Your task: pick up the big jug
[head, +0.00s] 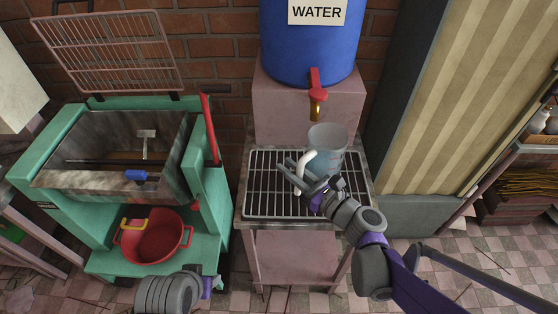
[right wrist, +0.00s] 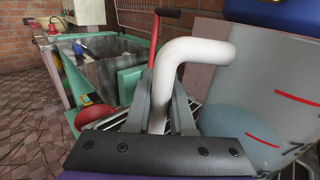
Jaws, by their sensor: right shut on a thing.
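The big jug (head: 327,142) is a clear jug with a white handle and red marks. It is upright over the wire rack, below the red tap of the blue water barrel. I cannot tell whether its base touches the rack. My right gripper (head: 302,178) is shut on the jug's white handle. In the right wrist view the handle (right wrist: 180,62) rises between the two fingers, and the jug's clear wall (right wrist: 270,90) fills the right side. My left arm shows at the bottom of the head view, but its fingers are not clearly visible.
The blue barrel (head: 312,45) stands on a pink block behind the rack (head: 265,190). A green trough machine (head: 60,150) with a red lever (head: 210,128) stands at the left. A red basin (head: 150,245) sits on its lower shelf. A striped panel (head: 450,90) is at the right.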

